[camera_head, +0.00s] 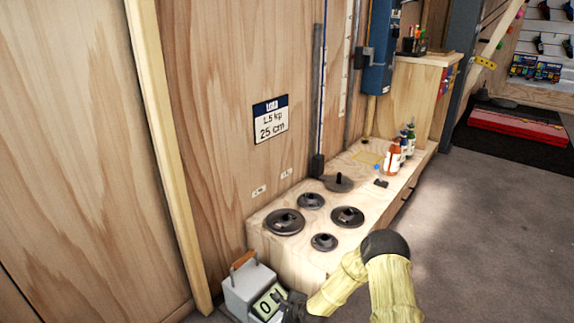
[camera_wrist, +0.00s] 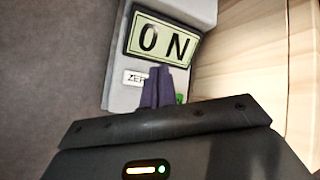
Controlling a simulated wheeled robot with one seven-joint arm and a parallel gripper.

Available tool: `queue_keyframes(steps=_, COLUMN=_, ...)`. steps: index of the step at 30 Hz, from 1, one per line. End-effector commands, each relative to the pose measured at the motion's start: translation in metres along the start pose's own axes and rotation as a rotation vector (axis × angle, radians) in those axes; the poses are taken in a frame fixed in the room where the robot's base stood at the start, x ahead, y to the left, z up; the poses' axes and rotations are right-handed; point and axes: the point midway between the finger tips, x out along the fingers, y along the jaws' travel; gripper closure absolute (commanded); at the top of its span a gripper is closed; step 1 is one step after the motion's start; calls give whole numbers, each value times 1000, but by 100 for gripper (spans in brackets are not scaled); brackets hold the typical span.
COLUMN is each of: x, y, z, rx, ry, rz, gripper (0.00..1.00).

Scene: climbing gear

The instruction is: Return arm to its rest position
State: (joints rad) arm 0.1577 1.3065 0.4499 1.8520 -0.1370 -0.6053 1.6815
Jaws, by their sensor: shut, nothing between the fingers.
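My gripper (camera_head: 293,306) is at the bottom of the head view, low in front of the wooden bench (camera_head: 290,262). It is beside a grey box-shaped device (camera_head: 243,288) with a brown handle and a display. In the wrist view the dark fingers (camera_wrist: 158,84) are together with nothing between them. They point at the face of the device, just below its display (camera_wrist: 162,42), which reads "0 N". A partly covered "ZER…" label (camera_wrist: 136,78) is left of the fingers, and a bit of green (camera_wrist: 181,98) is to the right. I cannot tell whether the fingertips touch the device.
Several black round weights (camera_head: 285,222) lie on the bench top. Bottles (camera_head: 393,155) stand farther back. A plywood wall with a sign (camera_head: 270,118) rises behind the bench. The grey floor (camera_head: 480,240) right of the bench is clear.

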Motion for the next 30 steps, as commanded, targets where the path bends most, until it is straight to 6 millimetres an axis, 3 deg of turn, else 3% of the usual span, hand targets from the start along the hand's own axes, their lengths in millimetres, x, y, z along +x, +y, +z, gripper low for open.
queue_keyframes(steps=5, x=-50, y=-30, z=16, rx=-225, ry=33, rz=50, gripper=100)
queue_keyframes(steps=15, x=-179, y=-78, z=35, rx=-756, ry=122, rz=213, gripper=100)
queue_keyframes(steps=22, x=-275, y=-98, z=44, rx=-1059, ry=164, rz=338, gripper=100)
queue_keyframes(steps=30, x=-390, y=-104, z=56, rx=-1357, ry=171, rz=490, gripper=100)
